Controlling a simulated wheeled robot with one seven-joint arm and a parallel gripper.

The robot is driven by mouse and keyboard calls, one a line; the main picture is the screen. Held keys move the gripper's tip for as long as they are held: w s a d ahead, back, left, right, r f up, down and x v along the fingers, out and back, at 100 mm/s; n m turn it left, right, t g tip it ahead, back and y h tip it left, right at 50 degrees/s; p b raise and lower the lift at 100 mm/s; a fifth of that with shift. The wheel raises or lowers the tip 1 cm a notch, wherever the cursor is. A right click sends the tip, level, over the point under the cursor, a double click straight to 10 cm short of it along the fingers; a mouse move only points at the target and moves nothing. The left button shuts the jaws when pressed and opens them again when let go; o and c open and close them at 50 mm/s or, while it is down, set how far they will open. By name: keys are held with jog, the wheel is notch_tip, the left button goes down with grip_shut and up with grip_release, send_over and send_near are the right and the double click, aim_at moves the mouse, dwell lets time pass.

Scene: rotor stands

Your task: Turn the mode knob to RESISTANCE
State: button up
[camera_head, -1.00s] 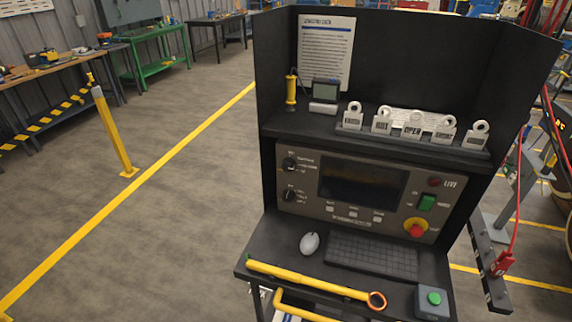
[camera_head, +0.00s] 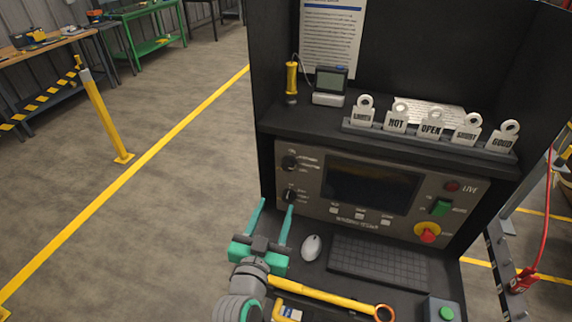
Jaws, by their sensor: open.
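The console panel (camera_head: 325,212) carries two black rotary knobs on its left side, an upper knob (camera_head: 289,162) and a lower knob (camera_head: 290,196). Their small labels are too blurred to read, so I cannot tell which is the mode knob or where each points. My gripper (camera_head: 276,205), with teal fingers, is open and empty. In the picture its right fingertip is just below the lower knob and its left fingertip is left of it, over the console's left edge. I cannot tell if the right finger touches the knob.
A dark screen (camera_head: 370,189) sits right of the knobs. A green switch (camera_head: 441,207) and a red stop button (camera_head: 428,232) are further right. Below lie a mouse (camera_head: 311,247), a keyboard (camera_head: 379,262) and a yellow-handled tool (camera_head: 325,292). Tags stand on the shelf above.

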aim_at(288, 167)
jog(key=shift+m+h, duration=0.3)
jog(key=shift+m, duration=0.4)
jog(key=r+x, duration=0.1)
jog(key=x, duration=0.3)
jog(key=r+x, duration=0.1)
jog(key=x, duration=0.3)
jog(key=r+x, duration=0.1)
jog(key=x, duration=0.3)
jog(key=shift+w+a, duration=0.15)
jog(key=shift+w, duration=0.3)
jog(key=shift+c, duration=0.6)
jog(key=c, duration=0.9)
